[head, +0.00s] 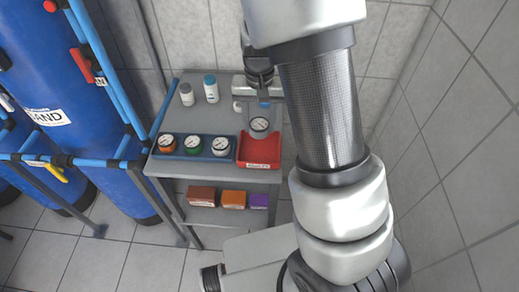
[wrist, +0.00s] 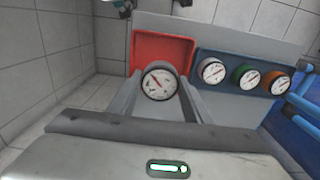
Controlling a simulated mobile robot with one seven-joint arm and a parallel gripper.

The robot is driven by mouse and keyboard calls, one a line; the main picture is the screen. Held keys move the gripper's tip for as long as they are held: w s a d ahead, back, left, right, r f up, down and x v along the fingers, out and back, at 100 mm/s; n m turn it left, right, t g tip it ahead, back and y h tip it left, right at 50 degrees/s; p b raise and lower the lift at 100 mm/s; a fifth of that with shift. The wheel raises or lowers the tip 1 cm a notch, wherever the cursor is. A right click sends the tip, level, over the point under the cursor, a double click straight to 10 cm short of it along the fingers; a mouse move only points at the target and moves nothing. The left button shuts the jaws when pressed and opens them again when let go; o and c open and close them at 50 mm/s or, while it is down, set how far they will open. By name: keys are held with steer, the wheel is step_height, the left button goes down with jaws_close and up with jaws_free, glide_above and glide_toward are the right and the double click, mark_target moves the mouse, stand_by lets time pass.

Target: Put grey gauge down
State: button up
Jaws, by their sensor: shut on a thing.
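The grey gauge (head: 259,125), a round dial with a white face and a dark grey rim, is held between the two fingers of my gripper (head: 260,105). The wrist view also shows the gauge (wrist: 159,82) between the fingertips (wrist: 160,92). In both views it overlaps one edge of the red tray (head: 262,165), which also shows in the wrist view (wrist: 163,37). The gauge seems to be above the tray; I cannot tell whether it touches it. The visible tray floor is empty, and a label is on its front.
A blue tray (head: 205,158) beside the red one holds orange (head: 166,144), green (head: 193,144) and white (head: 220,146) gauges. White bottles (head: 186,94) (head: 211,88) stand behind. Brown, orange and purple boxes (head: 202,195) sit on the lower shelf. Blue tanks (head: 50,80) are left, a tiled wall right.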

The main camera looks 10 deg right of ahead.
step_height(320, 180, down, 9)
steer(key=shift+f+b, duration=0.1)
steer(key=shift+b, duration=0.25)
steer(key=o, duration=1.4)
step_height(320, 180, up, 12)
steer(key=shift+f+p, duration=0.1)
steer(key=shift+p, duration=0.55)
steer(key=s+r+n+t, duration=0.1)
steer(key=s+r+t, duration=0.1)
steer(key=s+r, duration=0.4)
steer(key=s+r+n+t, duration=0.1)
steer(key=s+r, duration=0.5)
steer(key=r, duration=0.1)
steer(key=s+r+n+t, duration=0.1)
steer(key=s+r+t, duration=0.1)
steer(key=s+r, duration=0.4)
steer(key=shift+s+r+n+t, duration=0.3)
steer(key=shift+s+r, duration=0.1)
steer(key=shift+r, duration=0.2)
